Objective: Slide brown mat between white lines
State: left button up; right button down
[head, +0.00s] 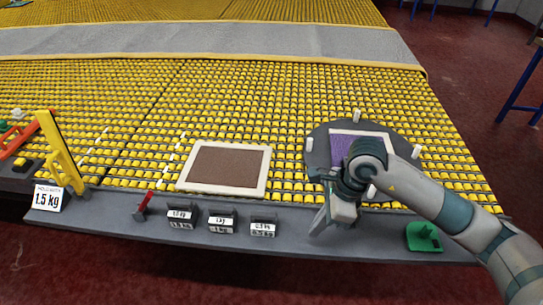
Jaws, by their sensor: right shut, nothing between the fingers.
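The brown mat (228,167) with a cream border lies flat on the bed of yellow rollers, near the front edge. Two dashed white lines run over the rollers to its left: a nearer one (171,157) close beside the mat's left edge, and a farther one (93,149). The mat lies wholly to the right of both lines. My right gripper (320,220) is shut and empty, over the grey front ledge, to the right of the mat and apart from it. My left gripper is not in view.
A round dark turntable (316,158) with white pegs bears a purple mat (341,147), partly behind my right arm. Labelled weights (222,221), a red lever (145,202) and a green piece (423,237) are on the ledge (290,240). A yellow frame (60,155) stands left. Rollers between the lines look clear.

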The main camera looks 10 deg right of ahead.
aim_at(225, 169)
jog(key=i, duration=0.9)
